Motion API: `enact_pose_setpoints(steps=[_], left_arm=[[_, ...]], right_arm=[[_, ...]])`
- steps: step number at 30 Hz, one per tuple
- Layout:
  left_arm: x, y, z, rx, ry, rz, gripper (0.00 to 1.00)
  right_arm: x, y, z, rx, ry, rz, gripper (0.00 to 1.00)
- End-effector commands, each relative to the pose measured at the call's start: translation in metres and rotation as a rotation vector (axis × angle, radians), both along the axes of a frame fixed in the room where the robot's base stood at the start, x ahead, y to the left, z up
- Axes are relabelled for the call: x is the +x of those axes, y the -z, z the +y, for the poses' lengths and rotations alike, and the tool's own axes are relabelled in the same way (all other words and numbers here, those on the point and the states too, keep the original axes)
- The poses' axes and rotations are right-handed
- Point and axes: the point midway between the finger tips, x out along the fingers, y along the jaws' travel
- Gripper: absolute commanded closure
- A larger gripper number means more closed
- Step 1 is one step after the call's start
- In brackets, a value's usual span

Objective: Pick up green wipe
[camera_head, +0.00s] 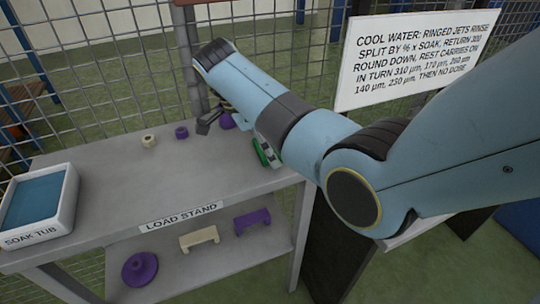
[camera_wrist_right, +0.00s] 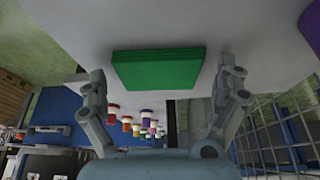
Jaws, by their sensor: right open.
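The green wipe (camera_head: 265,150) lies near the right end of the load stand's top, mostly hidden behind my right arm in the head view. In the right wrist view the green wipe (camera_wrist_right: 155,68) shows as a flat green block on the grey surface, between the two finger lines and apart from both fingers. My right gripper (camera_wrist_right: 164,76) is open and empty, its fingers spread to either side of the wipe. In the head view the right gripper (camera_head: 212,119) is partly hidden by its own arm. My left gripper is not in view.
On the load stand (camera_head: 110,170) are a cream ring (camera_head: 149,141), a purple ring (camera_head: 181,132) and a purple piece (camera_head: 227,121) by my right gripper. The soak tub (camera_head: 72,205) stands at left. Purple and cream parts lie on the lower shelf. Wire mesh stands behind.

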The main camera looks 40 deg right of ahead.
Motion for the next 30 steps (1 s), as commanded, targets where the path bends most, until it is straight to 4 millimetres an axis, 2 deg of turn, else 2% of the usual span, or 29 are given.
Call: enact_pose_setpoints(steps=[5, 12, 15, 24, 30], left_arm=[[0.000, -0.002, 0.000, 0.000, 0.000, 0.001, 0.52], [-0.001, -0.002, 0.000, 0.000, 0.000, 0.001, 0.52], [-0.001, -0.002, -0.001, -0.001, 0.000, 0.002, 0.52], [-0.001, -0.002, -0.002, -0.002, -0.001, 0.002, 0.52], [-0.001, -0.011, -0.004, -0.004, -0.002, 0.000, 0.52]], right_arm=[[0.000, -0.002, 0.000, 0.001, 0.001, -0.002, 0.00], [0.000, -0.002, 0.000, 0.001, 0.001, -0.002, 0.31], [0.000, -0.002, 0.000, 0.001, 0.000, -0.001, 0.41], [0.000, -0.003, 0.000, 0.001, 0.000, 0.000, 0.41], [0.001, -0.011, -0.004, 0.001, -0.005, -0.001, 0.41]])
